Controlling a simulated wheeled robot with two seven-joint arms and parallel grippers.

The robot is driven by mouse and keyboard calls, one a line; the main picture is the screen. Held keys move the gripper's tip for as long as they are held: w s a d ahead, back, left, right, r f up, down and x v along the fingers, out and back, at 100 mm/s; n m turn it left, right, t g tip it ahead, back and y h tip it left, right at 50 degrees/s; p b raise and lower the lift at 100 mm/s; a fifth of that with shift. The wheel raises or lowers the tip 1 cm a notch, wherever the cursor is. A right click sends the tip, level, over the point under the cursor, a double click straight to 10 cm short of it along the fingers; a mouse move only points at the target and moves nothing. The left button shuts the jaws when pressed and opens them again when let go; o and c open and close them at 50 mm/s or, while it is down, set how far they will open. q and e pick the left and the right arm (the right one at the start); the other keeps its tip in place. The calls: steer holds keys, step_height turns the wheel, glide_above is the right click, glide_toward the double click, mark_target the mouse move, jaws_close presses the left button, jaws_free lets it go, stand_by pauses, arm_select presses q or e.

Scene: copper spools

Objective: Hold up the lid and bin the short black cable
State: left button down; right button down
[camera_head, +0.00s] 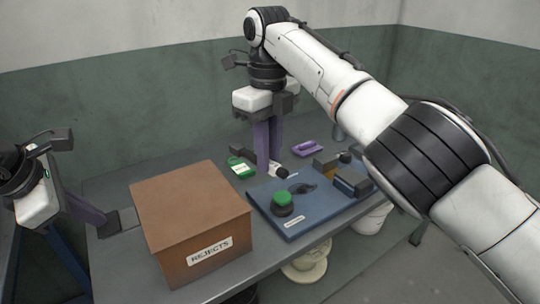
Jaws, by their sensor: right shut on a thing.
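The brown bin (175,246) with a REJECTS label stands at the table's front left. Its flat brown lid (190,200) lies closed on top. My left gripper (112,222) is at the bin's left side, low beside its wall; its finger spacing is unclear. My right gripper (270,170) points down behind the bin, shut on a small black piece (282,172) that looks like the short black cable. The fingers hide part of it, and whether it touches the table is unclear.
A blue mat (318,220) right of the bin carries a green button on a black base (283,203), a dark item (302,188) and small boxes. A green tagged item (240,167) and a purple item (305,148) lie behind. White containers stand below the table.

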mark_target(100, 230)
arm_select(q)
steer(key=shift+f, duration=1.9)
